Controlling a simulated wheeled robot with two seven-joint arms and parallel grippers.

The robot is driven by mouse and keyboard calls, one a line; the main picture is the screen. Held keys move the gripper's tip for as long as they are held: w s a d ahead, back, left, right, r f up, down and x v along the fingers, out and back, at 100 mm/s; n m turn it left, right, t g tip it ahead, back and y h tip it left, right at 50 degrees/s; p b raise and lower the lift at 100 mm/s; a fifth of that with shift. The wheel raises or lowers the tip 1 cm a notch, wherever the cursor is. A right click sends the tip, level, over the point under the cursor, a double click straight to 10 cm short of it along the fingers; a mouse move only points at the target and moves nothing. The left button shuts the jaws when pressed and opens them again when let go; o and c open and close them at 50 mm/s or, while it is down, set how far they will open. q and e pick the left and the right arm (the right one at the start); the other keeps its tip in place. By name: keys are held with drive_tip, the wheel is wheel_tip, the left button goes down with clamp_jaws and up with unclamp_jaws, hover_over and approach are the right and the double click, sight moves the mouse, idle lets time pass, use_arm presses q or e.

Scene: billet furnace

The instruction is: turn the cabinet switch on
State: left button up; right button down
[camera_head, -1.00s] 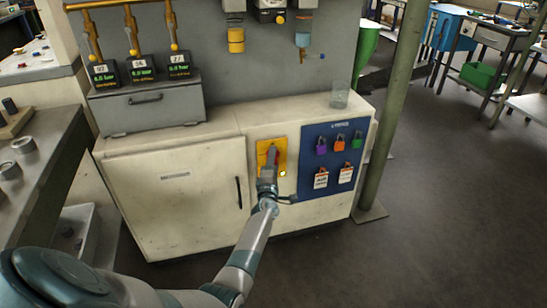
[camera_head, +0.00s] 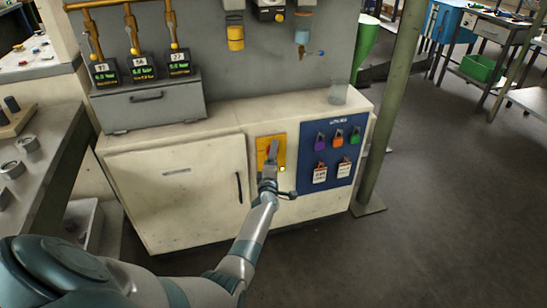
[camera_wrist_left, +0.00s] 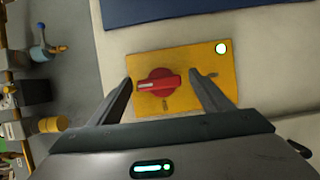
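The cabinet switch is a red rotary knob (camera_wrist_left: 160,83) on a yellow plate (camera_wrist_left: 190,103), which also shows on the cabinet front in the head view (camera_head: 262,143). In the left wrist view its raised handle lies nearly level across the picture. My left gripper (camera_wrist_left: 165,85) is open, with one finger on each side of the knob; gaps show between knob and fingers. In the head view my left gripper (camera_head: 272,150) hides most of the knob. A small lit lamp (camera_wrist_left: 221,48) sits at the plate's corner. My right gripper is not in view.
The pale cabinet (camera_head: 175,195) has a door with a dark handle. A blue panel (camera_head: 328,152) with colored padlocks and tags is right of the switch. A green post (camera_head: 385,130) stands at the right.

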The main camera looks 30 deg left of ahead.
use_arm(q)
drive_tip(key=shift+s, duration=0.1)
drive_tip(key=p+v, duration=0.2)
drive_tip(key=v, duration=1.5)
drive_tip(key=shift+p, duration=0.35)
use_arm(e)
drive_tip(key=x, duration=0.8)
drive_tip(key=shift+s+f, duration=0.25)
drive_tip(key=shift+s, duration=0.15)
use_arm(q)
drive_tip(key=shift+s, duration=0.15)
